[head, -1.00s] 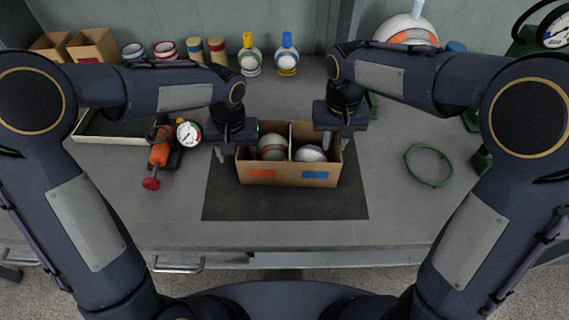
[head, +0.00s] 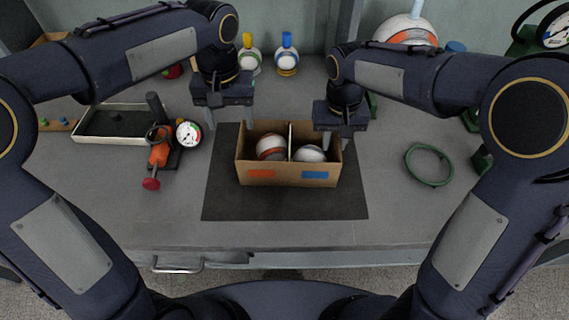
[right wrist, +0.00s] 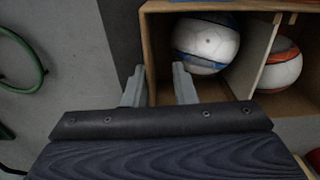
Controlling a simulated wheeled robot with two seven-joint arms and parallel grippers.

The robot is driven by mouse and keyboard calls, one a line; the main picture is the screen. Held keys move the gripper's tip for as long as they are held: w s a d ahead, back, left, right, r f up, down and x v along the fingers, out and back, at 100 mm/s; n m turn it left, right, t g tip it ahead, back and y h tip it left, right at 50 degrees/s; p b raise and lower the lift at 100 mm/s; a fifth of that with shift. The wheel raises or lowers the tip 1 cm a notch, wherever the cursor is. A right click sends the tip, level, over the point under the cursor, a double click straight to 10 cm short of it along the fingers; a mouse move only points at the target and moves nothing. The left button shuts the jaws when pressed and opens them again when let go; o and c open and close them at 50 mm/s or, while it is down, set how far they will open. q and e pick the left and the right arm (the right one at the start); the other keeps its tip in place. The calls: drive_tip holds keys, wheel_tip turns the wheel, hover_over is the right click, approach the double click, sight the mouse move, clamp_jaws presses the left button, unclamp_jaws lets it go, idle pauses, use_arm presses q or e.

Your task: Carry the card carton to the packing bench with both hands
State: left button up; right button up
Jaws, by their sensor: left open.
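The card carton (head: 288,178) is open-topped, with an orange and a blue label on its front, on a dark mat (head: 225,205). A divider splits it; a white and orange ball (head: 270,147) lies left, a white and blue ball (head: 310,153) right. My left gripper (head: 231,118) is open and empty, above and behind the carton's left end. My right gripper (head: 337,148) is at the carton's right end. In the right wrist view its fingers (right wrist: 158,88) stand apart on either side of the carton's side wall. I cannot identify the packing bench.
A shallow tray (head: 82,138) and an orange pump with a gauge (head: 158,155) stand left on the grey worktop (head: 400,215). A green ring (head: 429,165) lies right. Two bottle-like items (head: 287,55) stand at the back. The worktop front is clear.

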drive_tip(key=o, duration=0.8)
wheel_tip(320, 180, up, 12)
drive_tip(key=shift+r, duration=0.1)
idle(0.3)
idle(0.4)
